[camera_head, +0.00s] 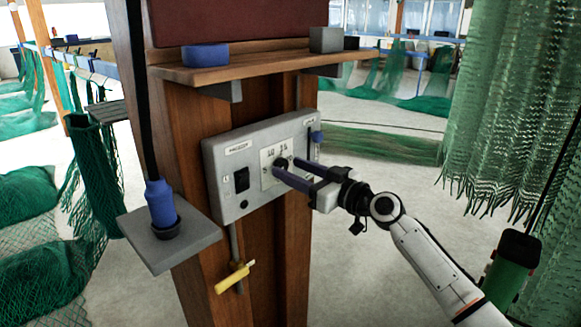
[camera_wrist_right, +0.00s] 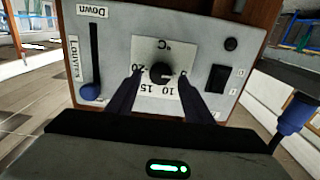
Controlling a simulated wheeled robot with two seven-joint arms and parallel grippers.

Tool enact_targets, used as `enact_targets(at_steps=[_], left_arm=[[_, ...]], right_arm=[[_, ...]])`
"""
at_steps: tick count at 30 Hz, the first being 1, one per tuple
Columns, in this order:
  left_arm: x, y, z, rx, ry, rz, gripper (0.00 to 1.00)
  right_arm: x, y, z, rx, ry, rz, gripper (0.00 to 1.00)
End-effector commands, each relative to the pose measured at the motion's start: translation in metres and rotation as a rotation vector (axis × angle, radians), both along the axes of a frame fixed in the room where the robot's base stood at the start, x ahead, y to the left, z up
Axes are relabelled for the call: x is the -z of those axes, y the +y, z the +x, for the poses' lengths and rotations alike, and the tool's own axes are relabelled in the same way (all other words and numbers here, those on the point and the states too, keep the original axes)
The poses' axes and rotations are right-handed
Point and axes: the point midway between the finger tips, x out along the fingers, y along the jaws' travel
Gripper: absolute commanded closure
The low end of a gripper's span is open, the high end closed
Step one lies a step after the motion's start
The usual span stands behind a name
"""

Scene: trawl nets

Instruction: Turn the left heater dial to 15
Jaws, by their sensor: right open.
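The dial is a small black knob (camera_head: 281,163) on a white scale plate, on a grey control panel (camera_head: 222,160) fixed to a wooden post. In the right wrist view the knob (camera_wrist_right: 160,72) sits amid the numbers 5, 10, 15 and 20. Where its pointer stands is too small to tell. My right gripper (camera_head: 285,167) is open at the plate. In the wrist view its two dark fingers (camera_wrist_right: 160,78) are apart, one on each side of the knob, with gaps showing. Only one dial is in view. My left gripper is not in view.
The panel also has a black rocker switch (camera_head: 242,180) and a louvers slider with a blue knob (camera_wrist_right: 90,92). A blue-handled tool (camera_head: 160,203) stands on a grey side shelf. A wooden shelf (camera_head: 260,68) juts out above the panel. Green nets (camera_head: 515,110) hang at right.

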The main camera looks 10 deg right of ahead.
Motion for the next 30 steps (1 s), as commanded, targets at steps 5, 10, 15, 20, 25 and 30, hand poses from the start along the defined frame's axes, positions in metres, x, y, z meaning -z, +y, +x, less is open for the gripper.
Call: enact_targets(at_steps=[5, 10, 15, 20, 25, 30], left_arm=[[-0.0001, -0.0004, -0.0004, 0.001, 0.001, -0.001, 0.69], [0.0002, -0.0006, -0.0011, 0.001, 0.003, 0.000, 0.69], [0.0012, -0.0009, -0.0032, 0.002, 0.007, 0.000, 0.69], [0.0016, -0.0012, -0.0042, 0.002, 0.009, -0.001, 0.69], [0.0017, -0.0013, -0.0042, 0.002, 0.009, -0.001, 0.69], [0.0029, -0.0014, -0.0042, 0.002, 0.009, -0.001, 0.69]], right_arm=[[-0.0001, 0.0068, 0.0098, 0.000, 0.001, 0.001, 0.53], [-0.0001, 0.0075, 0.0109, 0.000, 0.000, 0.000, 0.53], [0.0001, 0.0074, 0.0107, 0.000, 0.000, 0.000, 0.62], [0.0002, 0.0072, 0.0106, 0.000, 0.000, 0.000, 0.89], [0.0004, 0.0072, 0.0105, 0.000, 0.002, 0.002, 0.93], [0.0011, 0.0071, 0.0105, 0.000, 0.020, 0.029, 0.93]])
